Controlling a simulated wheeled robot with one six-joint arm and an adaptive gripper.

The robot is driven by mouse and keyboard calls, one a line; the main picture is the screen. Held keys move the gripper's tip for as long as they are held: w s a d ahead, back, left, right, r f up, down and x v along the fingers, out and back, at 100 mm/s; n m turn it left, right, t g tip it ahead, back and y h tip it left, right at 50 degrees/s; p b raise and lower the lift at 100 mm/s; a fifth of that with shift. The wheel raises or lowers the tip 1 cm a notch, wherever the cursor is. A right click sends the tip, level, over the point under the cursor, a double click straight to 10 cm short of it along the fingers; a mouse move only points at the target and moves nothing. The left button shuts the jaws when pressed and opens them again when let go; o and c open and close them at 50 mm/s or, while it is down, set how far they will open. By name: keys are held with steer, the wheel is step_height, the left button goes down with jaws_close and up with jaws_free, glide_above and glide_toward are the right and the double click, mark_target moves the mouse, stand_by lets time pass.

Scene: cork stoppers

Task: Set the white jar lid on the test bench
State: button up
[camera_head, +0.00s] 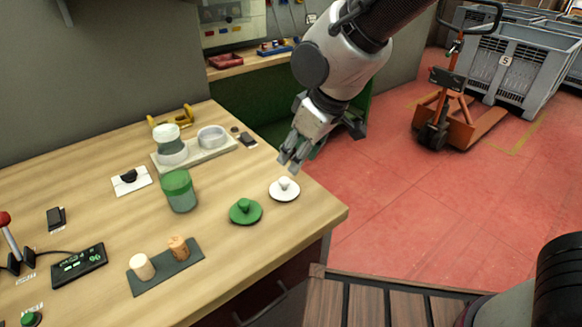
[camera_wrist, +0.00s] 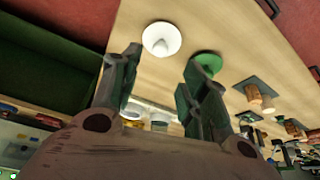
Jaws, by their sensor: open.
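The white jar lid (camera_head: 285,191), a round disc with a knob, lies on the wooden bench top (camera_head: 310,212) near its right edge. It also shows in the wrist view (camera_wrist: 162,39), just beyond and between the fingertips. My gripper (camera_head: 290,160) is open and empty above the bench's right edge, behind the white lid and apart from it. Its two spread fingers show in the wrist view (camera_wrist: 160,75). A green lid (camera_head: 245,211) with a knob lies left of the white one. I cannot tell whether "test bench" means this top or the pale platform (camera_head: 196,152).
A white-topped jar (camera_head: 168,138) and a round pale dish (camera_head: 212,136) stand on the platform. Two stoppers (camera_head: 142,267) (camera_head: 178,247) stand on a dark mat (camera_head: 169,270). A display box (camera_head: 79,264) is at left. Bare wood surrounds the lids.

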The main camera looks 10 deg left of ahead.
steer(key=w+d+r+m+t, duration=0.1)
steer(key=w+d+r+m, duration=0.15)
steer(key=d, duration=0.45)
steer(key=w+d+r+m+h, duration=0.1)
steer(key=d+r, duration=0.3)
steer(key=d, duration=0.3)
steer(key=w+d+r+m+t, duration=0.1)
steer(key=w+d+r+m, duration=0.15)
steer(key=d, duration=0.45)
steer(key=s+d+r+m+h, duration=0.1)
steer(key=s+d, duration=0.3)
steer(key=d, duration=0.4)
steer(key=s+d+r+m+h, duration=0.1)
steer(key=s+d+m, duration=0.2)
steer(key=s+d, duration=0.2)
steer(key=s+d+r+m+h, duration=0.1)
steer(key=s+d+m, duration=0.2)
steer(key=d, duration=0.8)
steer(key=shift+s, duration=0.7)
